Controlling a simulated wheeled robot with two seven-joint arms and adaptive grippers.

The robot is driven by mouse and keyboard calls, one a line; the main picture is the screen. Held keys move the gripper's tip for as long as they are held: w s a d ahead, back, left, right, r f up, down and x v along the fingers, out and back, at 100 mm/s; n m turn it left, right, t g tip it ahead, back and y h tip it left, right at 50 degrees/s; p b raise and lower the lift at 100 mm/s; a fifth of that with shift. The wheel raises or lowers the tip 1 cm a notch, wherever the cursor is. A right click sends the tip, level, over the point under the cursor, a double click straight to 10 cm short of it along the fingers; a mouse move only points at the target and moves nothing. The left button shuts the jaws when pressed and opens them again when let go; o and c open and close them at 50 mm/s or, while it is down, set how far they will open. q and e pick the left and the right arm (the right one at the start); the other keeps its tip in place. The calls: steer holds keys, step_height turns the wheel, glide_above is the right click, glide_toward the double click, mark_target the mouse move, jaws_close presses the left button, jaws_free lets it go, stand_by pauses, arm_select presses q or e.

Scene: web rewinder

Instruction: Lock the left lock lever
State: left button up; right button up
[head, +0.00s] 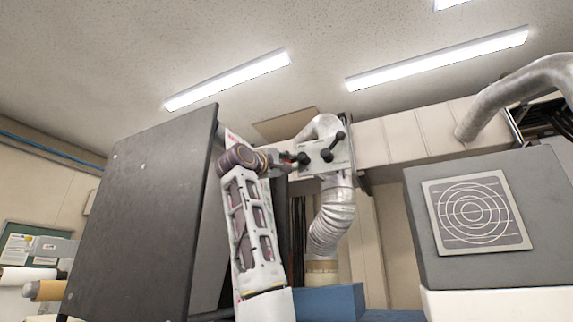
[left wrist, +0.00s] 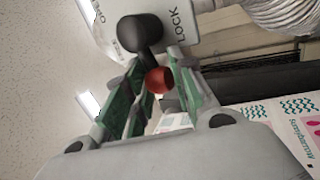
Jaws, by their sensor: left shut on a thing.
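The left lock lever is black with a red knob (left wrist: 158,81), seen close up in the left wrist view. It is mounted on a pale plate (left wrist: 113,28) with the words OPEN and LOCK. My left gripper (head: 292,158) reaches the plate from the left in the head view. Its green-padded fingers are on both sides of the knob and shut on it. In the head view, the fingers partly hide this lever. A second black lever (head: 333,147) sits slanted on the plate, to the right of my gripper. My right gripper is not in view.
A large dark panel (head: 145,210) stands close to the left of my arm. A silver duct (head: 332,222) hangs below the plate. A grey box with a circle-patterned plate (head: 477,212) stands at the right. A blue block (head: 330,301) is at the bottom.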

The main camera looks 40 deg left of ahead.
arm_select(q)
steer(key=shift+f, duration=0.1)
steer(key=o, duration=1.1)
steer(key=shift+a, duration=0.1)
steer(key=shift+c, duration=0.2)
steer(key=v, duration=1.2)
